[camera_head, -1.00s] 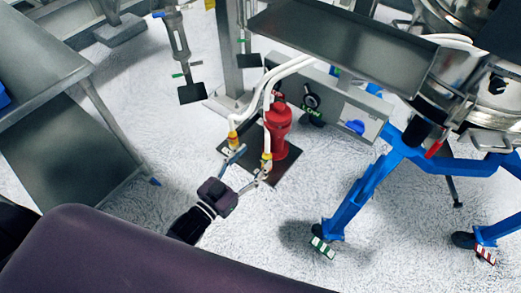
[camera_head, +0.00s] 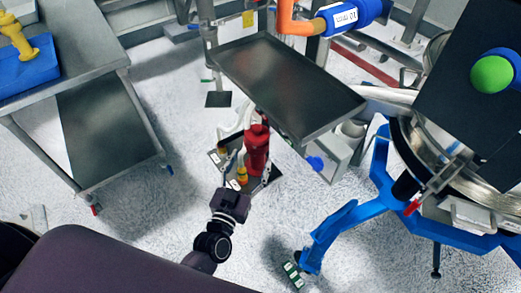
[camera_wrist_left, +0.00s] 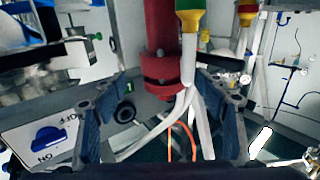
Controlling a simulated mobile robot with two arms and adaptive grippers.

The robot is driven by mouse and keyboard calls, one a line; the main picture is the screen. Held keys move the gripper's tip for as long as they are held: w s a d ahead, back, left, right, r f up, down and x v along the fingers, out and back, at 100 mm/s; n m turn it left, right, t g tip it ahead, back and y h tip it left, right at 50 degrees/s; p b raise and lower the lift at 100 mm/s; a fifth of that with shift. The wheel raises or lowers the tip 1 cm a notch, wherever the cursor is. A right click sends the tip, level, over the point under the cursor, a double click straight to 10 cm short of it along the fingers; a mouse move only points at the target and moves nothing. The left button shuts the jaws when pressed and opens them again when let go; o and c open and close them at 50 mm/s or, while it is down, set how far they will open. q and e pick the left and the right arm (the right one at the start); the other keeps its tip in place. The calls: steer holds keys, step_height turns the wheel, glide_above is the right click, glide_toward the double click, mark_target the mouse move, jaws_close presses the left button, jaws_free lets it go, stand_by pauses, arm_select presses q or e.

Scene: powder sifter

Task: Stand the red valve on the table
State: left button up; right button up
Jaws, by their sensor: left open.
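The red valve (camera_head: 257,150) stands on a dark plate (camera_head: 268,178) on the floor, beside white hoses with yellow ends. My left gripper (camera_head: 247,170) is open close in front of it in the head view, its fingers reaching toward the valve and the hose ends. In the left wrist view the red valve (camera_wrist_left: 162,55) with its flanges appears above and between the two spread fingers of the gripper (camera_wrist_left: 160,100). I cannot tell that either finger touches it. A grey table (camera_head: 95,62) stands at the left. My right gripper is out of view.
A yellow part (camera_head: 18,36) sits on a blue block (camera_head: 25,68) on the table. A dark tray (camera_head: 290,85) overhangs just behind the valve. A blue-legged metal machine (camera_head: 350,218) stands at the right. A white panel with a blue knob (camera_wrist_left: 50,135) shows in the wrist view. Floor left of the plate is clear.

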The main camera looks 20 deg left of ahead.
mark_target(253, 151)
arm_select(q)
steer(key=w, duration=0.1)
steer(key=w+a, duration=0.1)
steer(key=shift+w, duration=0.4)
steer(key=w, duration=0.3)
steer(key=shift+w+d+p, duration=0.15)
steer(key=shift+d+p, duration=0.1)
steer(key=shift+p, duration=0.1)
steer(key=shift+w+f, duration=0.15)
steer(key=shift+w, duration=0.3)
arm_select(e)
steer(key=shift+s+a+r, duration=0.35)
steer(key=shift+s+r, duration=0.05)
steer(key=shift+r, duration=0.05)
arm_select(q)
steer(key=shift+c, duration=0.7)
